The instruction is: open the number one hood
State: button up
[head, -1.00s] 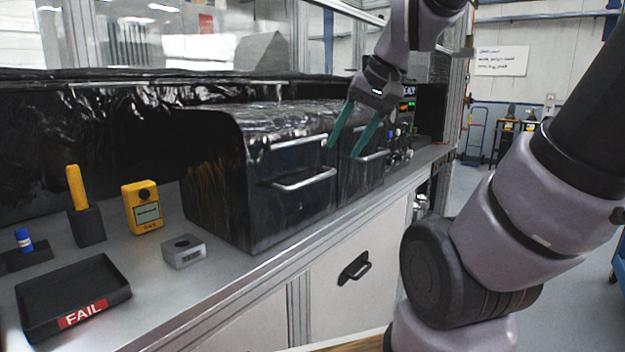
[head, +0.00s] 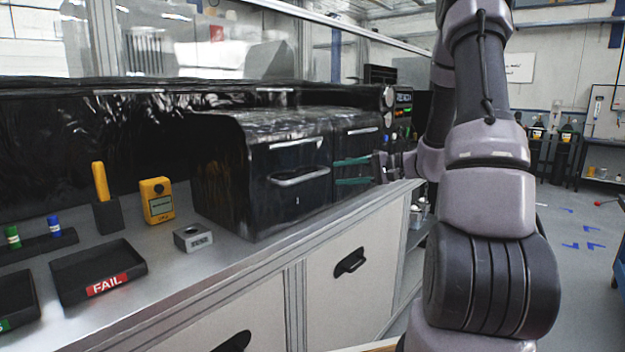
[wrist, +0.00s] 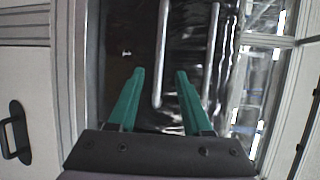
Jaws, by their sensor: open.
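The number one hood (head: 262,195) is the nearer black, glossy box-like cover on the bench, with a small pale mark low on its front. It looks shut. Its silver bar handle (head: 300,178) runs across the front. My gripper (head: 336,173) is open and empty, in front of the second hood, its green fingers pointing left toward the handle's right end. In the wrist view the handle (wrist: 162,50) lies between the lines of the two fingers (wrist: 160,72); I cannot tell whether its end is within the jaws. No contact shows.
A second black hood (head: 352,128) adjoins on the right, its handle hidden by my fingers. Left on the bench are a grey block (head: 192,238), a yellow meter (head: 157,200) and a FAIL tray (head: 98,275). The bench front has a black pull (head: 350,262).

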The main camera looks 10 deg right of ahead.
aim_at(312, 176)
jog(key=x, duration=1)
jog(key=shift+w+a+f, duration=0.15)
jog(key=shift+w+a, duration=0.05)
jog(key=shift+a, duration=0.05)
grip_shut()
dwell(1.1)
